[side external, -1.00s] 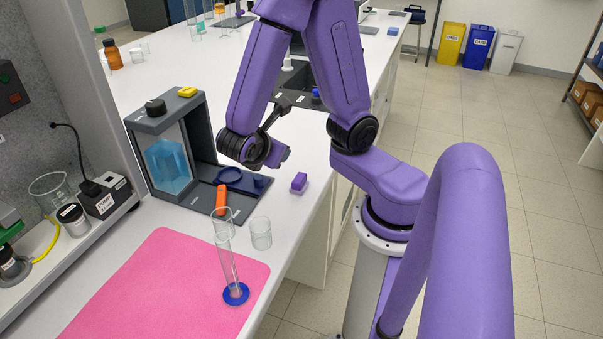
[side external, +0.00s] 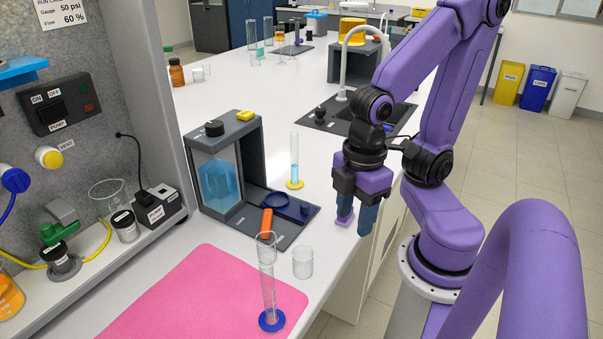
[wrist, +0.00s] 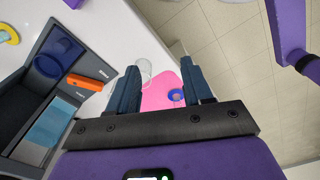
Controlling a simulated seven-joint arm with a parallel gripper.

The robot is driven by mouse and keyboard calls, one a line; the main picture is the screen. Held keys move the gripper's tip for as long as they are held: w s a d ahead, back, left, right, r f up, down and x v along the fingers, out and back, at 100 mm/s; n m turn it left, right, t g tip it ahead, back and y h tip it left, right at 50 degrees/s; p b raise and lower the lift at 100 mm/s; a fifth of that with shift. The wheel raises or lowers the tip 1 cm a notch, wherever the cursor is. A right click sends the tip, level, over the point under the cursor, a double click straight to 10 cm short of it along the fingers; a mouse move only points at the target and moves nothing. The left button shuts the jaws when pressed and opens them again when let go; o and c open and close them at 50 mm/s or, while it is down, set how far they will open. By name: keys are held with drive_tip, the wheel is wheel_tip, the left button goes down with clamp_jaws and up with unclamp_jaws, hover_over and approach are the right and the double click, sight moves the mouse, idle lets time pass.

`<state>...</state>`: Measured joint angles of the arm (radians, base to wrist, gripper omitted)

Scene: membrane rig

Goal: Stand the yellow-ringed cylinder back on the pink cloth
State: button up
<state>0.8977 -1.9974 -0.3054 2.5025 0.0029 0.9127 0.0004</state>
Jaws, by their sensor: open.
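The yellow-ringed cylinder (side external: 295,162) stands upright on the white bench behind the dark rig, with blue liquid inside. Its yellow ring also shows at the upper left of the wrist view (wrist: 9,34). The pink cloth (side external: 185,295) lies flat at the front of the bench; part of it shows between my fingers in the wrist view (wrist: 155,96). A blue-ringed cylinder (side external: 268,290) stands upright on the cloth's right side. My gripper (side external: 357,218) points down near the bench's right edge, right of the yellow-ringed cylinder and apart from it. It is open and empty.
A dark rig (side external: 232,175) with a blue tank and an orange-handled item (side external: 267,223) on its base lies between cylinder and cloth. An empty glass beaker (side external: 303,262) stands near the cloth. A sink and tap (side external: 343,75) are behind.

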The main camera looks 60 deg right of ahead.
drive_tip(key=w+d+f+h, duration=0.3)
drive_tip(key=w+d+h, duration=0.2)
drive_tip(key=n+t+h, duration=0.7)
drive_tip(key=n+h, duration=0.3)
drive_tip(key=h, duration=0.2)
approach(294, 142)
drive_tip(key=x, duration=0.4)
drive_tip(key=shift+x, duration=3.5)
clamp_jaws()
